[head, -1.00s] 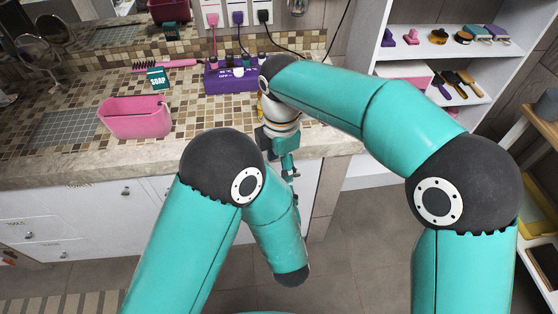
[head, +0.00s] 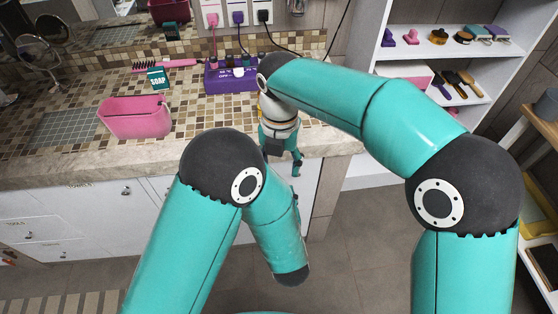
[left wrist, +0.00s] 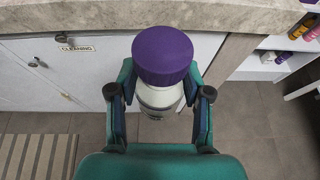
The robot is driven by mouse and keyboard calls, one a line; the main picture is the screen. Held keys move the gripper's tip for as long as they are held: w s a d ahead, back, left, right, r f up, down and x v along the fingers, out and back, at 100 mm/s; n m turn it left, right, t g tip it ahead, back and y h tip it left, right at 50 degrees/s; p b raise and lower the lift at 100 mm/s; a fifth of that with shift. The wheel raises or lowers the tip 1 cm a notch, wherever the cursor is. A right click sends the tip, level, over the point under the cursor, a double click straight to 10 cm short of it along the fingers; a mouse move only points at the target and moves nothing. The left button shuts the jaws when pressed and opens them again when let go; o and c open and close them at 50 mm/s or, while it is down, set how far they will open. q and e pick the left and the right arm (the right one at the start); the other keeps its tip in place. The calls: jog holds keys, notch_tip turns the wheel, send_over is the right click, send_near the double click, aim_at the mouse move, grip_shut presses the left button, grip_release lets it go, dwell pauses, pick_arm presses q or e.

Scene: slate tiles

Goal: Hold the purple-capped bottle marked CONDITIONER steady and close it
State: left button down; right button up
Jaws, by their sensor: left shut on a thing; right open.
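A white bottle (left wrist: 158,97) with a wide purple cap (left wrist: 162,54) stands between the fingers of my left gripper (left wrist: 160,100) in the left wrist view. The gripper is shut on the bottle's body, below the cap. The cap sits on top of the bottle; I cannot tell how tight it is. Only a scrap of the label shows, and its wording cannot be read. In the head view my arms hide the bottle and left gripper. My right gripper (head: 284,158) is open, pointing down in front of the counter edge, and is absent from the left wrist view.
The stone counter edge (head: 90,173) runs behind the grippers, above white drawers (head: 100,215). Shelves (head: 440,50) are at the right. Open floor lies in front.

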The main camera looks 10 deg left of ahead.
jog(key=shift+f, duration=4)
